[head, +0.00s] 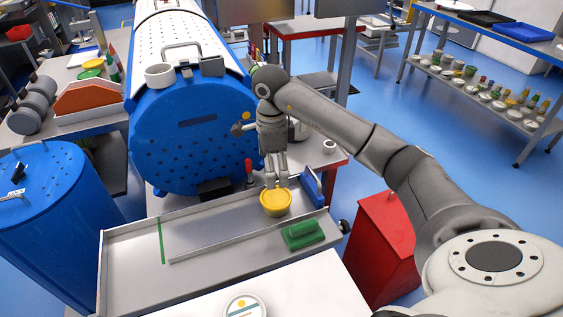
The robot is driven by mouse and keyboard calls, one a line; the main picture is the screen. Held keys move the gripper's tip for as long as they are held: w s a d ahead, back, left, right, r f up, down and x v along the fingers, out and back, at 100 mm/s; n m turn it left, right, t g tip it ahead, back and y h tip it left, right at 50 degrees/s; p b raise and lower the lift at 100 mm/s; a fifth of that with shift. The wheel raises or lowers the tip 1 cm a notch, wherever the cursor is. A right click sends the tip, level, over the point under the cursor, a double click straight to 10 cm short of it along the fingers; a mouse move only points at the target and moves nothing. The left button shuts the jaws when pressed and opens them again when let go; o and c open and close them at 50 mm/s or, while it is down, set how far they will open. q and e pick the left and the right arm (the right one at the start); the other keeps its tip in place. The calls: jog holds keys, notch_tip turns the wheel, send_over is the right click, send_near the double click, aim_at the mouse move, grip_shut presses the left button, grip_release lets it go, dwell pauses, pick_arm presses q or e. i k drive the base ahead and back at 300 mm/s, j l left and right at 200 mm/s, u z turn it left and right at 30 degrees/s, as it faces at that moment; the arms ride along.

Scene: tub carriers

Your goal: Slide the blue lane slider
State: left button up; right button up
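The blue lane slider (313,187) stands at the right end of the grey tray (122,262), near its back corner. A yellow tub (275,204) is in the tray just left of the blue slider. My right gripper (277,183) points down at the top of the yellow tub, left of the blue slider and apart from it. Its two fingers are close together with a narrow gap; I cannot tell whether they grip the tub. My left gripper is not in view.
A green block (302,235) lies in the tray's front lane, and a low divider (230,242) runs along the tray. A green line (161,242) crosses its left part. A big blue drum (190,130) stands behind; a red bin (382,247) stands to the right.

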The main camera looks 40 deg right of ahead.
aim_at(314, 192)
jog(key=z, duration=1.35)
